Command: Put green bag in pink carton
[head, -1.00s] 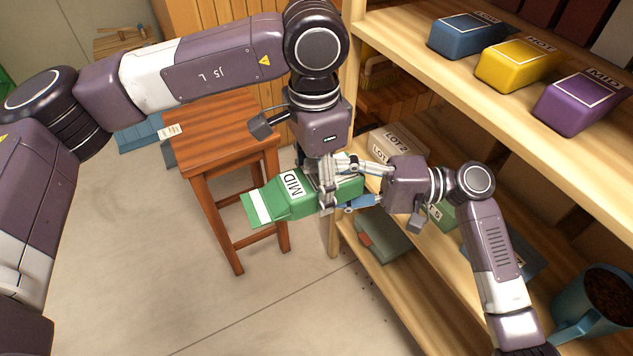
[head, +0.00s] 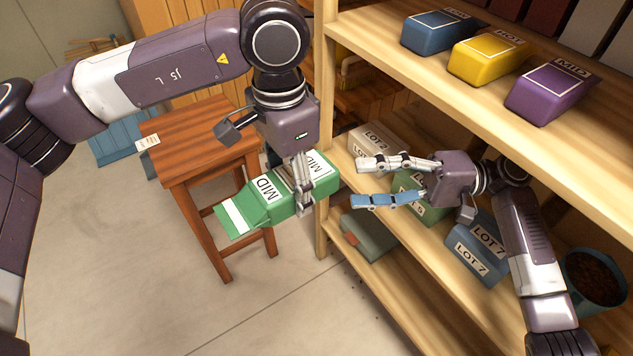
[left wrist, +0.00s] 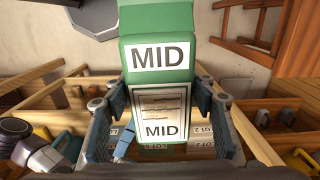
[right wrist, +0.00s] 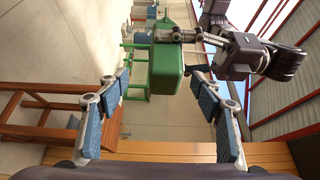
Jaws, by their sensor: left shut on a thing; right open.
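The green bag (head: 262,203) has white MID labels and hangs in the air between the stool and the shelf. My left gripper (head: 302,190) is shut on the green bag near its right end; in the left wrist view the green bag (left wrist: 160,75) sits between both fingers. My right gripper (head: 378,182) is open and empty, to the right of the bag and apart from it. In the right wrist view the green bag (right wrist: 167,70) shows ahead, beyond the open fingers. I see no pink carton in these frames.
A wooden stool (head: 200,135) stands behind the bag. The shelf at the right holds blue (head: 440,35), yellow (head: 490,58) and purple (head: 550,90) bags on top. The floor at front left is clear.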

